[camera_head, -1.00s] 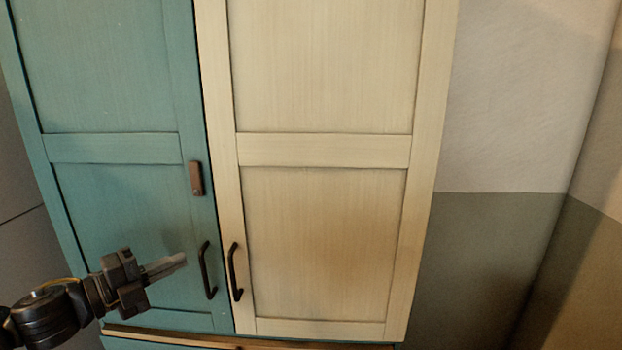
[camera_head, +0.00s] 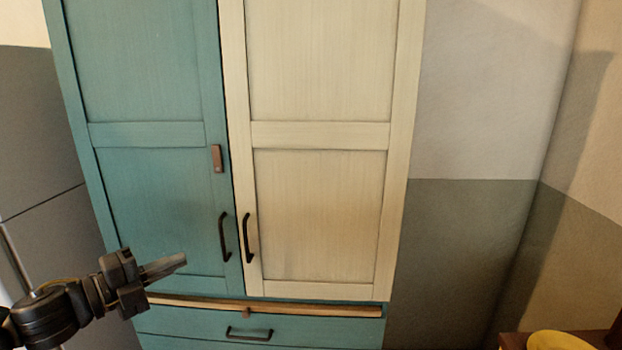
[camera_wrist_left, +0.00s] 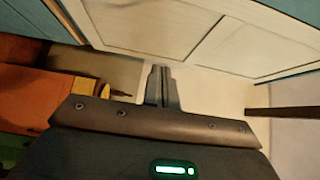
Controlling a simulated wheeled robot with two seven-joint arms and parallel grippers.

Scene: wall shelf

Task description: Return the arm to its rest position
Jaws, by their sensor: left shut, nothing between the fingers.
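My left gripper (camera_head: 165,266) comes in from the lower left in the head view. Its fingers are together and hold nothing. It is in front of the lower part of the teal door (camera_head: 150,205), apart from the black handles as far as I can tell. In the left wrist view the shut fingers (camera_wrist_left: 161,82) point up the picture, with the cream door (camera_wrist_left: 150,27) beyond. My right gripper is not in view.
The wardrobe's cream door (camera_head: 318,215) and teal door are closed. A wooden ledge (camera_head: 290,309) and a teal drawer with a black handle (camera_head: 249,333) are below. A yellow object (camera_head: 557,341) sits on a brown surface at the lower right. Bare wall (camera_head: 470,240) fills the right.

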